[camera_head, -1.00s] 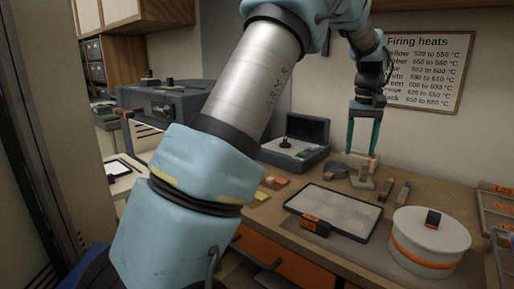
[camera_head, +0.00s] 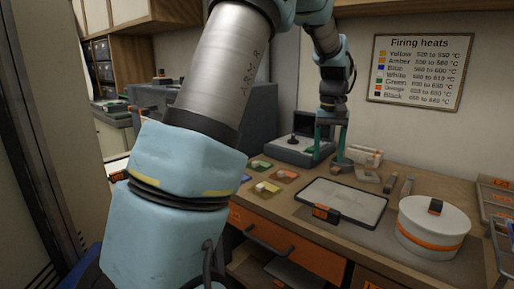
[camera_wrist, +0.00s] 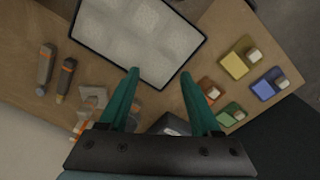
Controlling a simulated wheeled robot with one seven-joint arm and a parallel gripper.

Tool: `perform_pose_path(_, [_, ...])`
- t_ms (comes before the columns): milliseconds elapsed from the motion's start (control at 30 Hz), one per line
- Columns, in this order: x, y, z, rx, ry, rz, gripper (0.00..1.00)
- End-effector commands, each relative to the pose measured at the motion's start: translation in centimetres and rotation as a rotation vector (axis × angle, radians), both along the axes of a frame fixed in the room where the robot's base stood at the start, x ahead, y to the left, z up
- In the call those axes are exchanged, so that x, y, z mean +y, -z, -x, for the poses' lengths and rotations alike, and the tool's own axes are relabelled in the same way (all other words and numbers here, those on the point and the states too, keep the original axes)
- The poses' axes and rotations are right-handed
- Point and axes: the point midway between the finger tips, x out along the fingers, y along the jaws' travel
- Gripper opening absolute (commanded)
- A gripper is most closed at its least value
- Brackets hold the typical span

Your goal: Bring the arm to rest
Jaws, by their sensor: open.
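My gripper (camera_head: 329,135) hangs above the workbench (camera_head: 285,212), in front of the open grey case (camera_head: 300,150) at the back. Its two green fingers are apart with nothing between them. My arm crosses the left and middle of the head view and hides part of the bench.
A white tray with a dark frame (camera_head: 342,200) and a round white pot with an orange band (camera_head: 433,228) stand on the bench. Coloured glass tiles (camera_head: 268,186) lie left of the tray. A firing chart (camera_head: 420,72) hangs on the wall.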

Motion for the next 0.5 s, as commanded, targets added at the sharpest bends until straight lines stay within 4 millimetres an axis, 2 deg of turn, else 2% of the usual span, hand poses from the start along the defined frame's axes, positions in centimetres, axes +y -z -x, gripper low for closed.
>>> perform_pose_path(33, [1.7,0.3,0.1,-0.003,-0.009,0.002,0.65])
perform_pose_path(167, [6.2,1.4,0.9,-0.016,-0.023,0.007,0.65])
perform_pose_path(267, [10.7,2.7,2.3,-0.030,-0.037,0.012,0.65])
perform_pose_path(400, [17.9,4.9,6.2,-0.062,-0.059,0.016,0.65])
perform_pose_path(500, [21.8,6.3,9.5,-0.084,-0.068,0.013,0.65])
